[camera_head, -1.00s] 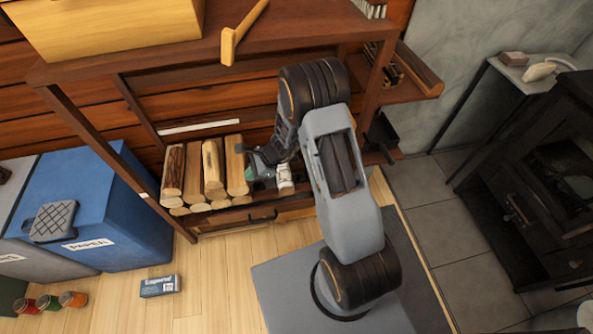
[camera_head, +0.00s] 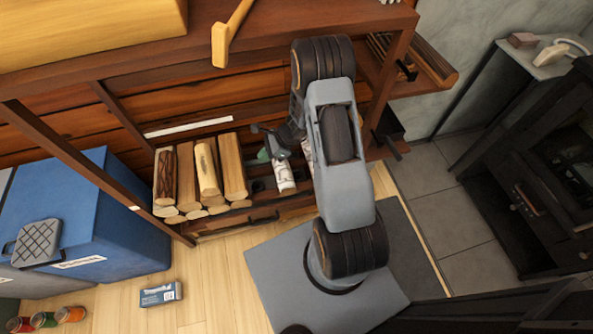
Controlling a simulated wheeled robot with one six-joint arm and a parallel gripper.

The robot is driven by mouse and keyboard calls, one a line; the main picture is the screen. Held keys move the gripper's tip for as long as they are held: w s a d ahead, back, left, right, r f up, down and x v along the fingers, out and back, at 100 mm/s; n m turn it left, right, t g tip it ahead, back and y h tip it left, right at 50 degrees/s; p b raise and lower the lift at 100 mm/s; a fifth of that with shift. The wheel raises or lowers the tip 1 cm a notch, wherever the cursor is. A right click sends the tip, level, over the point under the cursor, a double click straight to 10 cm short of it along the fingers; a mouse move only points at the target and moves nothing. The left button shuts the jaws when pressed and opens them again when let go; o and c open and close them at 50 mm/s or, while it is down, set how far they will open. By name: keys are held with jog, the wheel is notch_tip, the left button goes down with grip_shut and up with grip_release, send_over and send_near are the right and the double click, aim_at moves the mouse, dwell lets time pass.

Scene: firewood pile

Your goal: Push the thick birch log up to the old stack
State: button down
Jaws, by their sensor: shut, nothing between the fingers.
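The thick birch log (camera_head: 284,176), white with dark marks, lies on the rack's low shelf, right of the old stack (camera_head: 207,169). A dark gap separates it from the stack's rightmost log. The stack is several split logs side by side on a lower layer of log ends. My gripper (camera_head: 264,146) is shut and empty, over the gap between stack and birch log, near the birch log's far end. Whether it touches the log cannot be told. My arm covers the shelf right of the log, where another pale piece (camera_head: 307,152) partly shows.
A wooden shelf with a mallet (camera_head: 228,35) overhangs behind the stack. A rack post (camera_head: 95,160) slants at left, beside a blue bin (camera_head: 105,215). A black stove (camera_head: 545,180) stands at right.

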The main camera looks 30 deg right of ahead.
jog(key=s+d+b, duration=0.1)
jog(key=s+d, duration=0.2)
jog(key=d, duration=1)
notch_tip(320, 180, down, 15)
jog(key=a+b, duration=0.1)
jog(key=b, duration=0.4)
jog(key=shift+w+a, duration=0.3)
jog(key=shift+a, duration=0.05)
